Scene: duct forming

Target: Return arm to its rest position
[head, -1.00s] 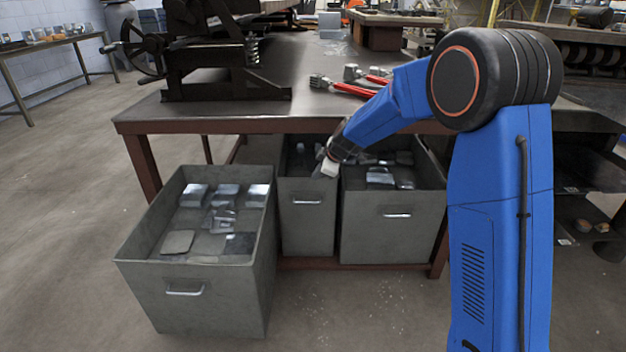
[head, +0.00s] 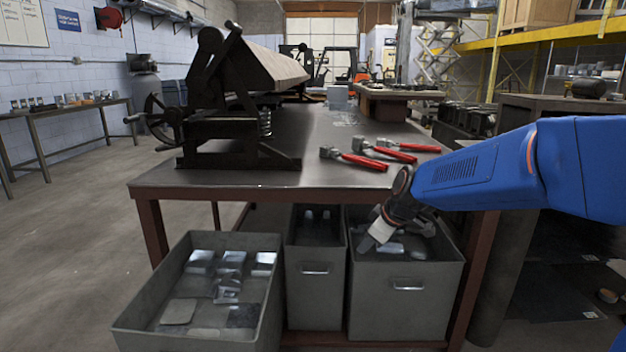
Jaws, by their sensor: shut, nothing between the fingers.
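My blue arm (head: 480,168) comes in from the right in the head view and reaches to the front edge of the workbench (head: 240,178). My gripper (head: 366,243) points down and to the left, in front of the bench edge and over the right grey bin (head: 405,305). Its fingertips are small in the picture; they look closed, and I see nothing held.
Red-handled clamping tools (head: 365,160) lie on the bench, close to my wrist. A dark bending machine (head: 235,125) stands at the bench's left. A narrow bin (head: 315,290) and a left bin (head: 200,335) hold metal pieces. Open floor (head: 70,250) lies left.

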